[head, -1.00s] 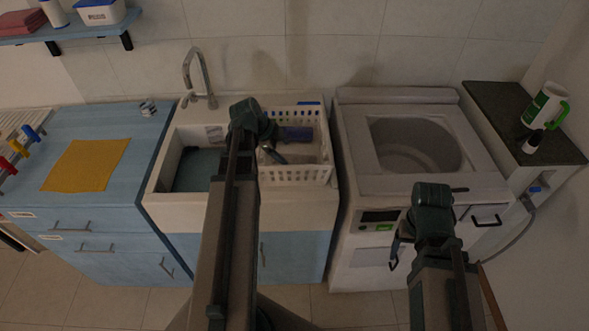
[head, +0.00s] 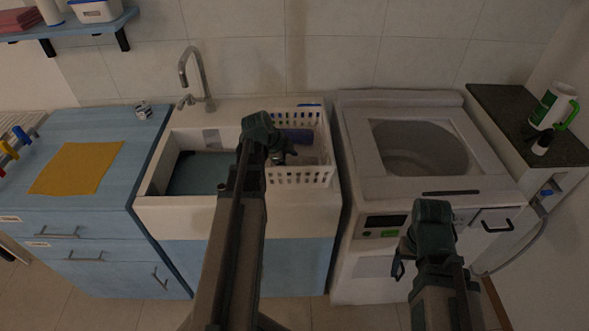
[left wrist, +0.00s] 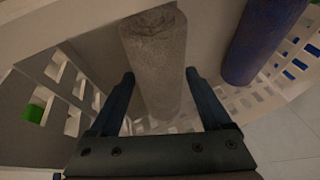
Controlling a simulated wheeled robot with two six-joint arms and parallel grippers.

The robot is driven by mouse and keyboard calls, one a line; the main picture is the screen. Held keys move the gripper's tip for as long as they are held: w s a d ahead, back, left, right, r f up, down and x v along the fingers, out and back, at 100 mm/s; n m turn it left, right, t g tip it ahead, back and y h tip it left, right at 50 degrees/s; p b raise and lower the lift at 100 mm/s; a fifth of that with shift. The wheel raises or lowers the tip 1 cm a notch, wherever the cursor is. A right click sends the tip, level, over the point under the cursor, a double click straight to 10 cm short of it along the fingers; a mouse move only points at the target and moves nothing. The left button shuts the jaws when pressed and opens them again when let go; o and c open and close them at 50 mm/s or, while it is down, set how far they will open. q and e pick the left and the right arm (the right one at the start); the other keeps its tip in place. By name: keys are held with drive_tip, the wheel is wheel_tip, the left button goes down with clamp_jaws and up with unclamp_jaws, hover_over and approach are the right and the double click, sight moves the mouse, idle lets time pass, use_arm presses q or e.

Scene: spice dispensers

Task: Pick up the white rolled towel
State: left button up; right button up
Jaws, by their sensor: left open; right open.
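The white rolled towel (left wrist: 156,62) looks greyish in the left wrist view and lies in the white basket (head: 300,179), which rests over the right side of the sink. My left gripper (head: 288,153) is over the basket, its arm covering part of it. In the left wrist view its two open fingers (left wrist: 159,78) are on either side of the towel, with a gap visible on each side. In the head view the towel is hard to make out. My right gripper (head: 399,264) is open and empty in front of the washing machine.
A blue roll (left wrist: 262,38) lies beside the white towel in the basket; it also shows in the head view (head: 298,136). The faucet (head: 202,85) stands behind the sink. The washing machine (head: 356,160) is to the right. A yellow cloth (head: 78,168) lies on the left counter.

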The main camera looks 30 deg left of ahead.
sight(292, 160)
use_arm(q)
drive_tip(key=shift+r, duration=0.1)
drive_tip(key=c, duration=1.3)
wheel_tip(292, 160, up, 10)
drive_tip(key=p, duration=1)
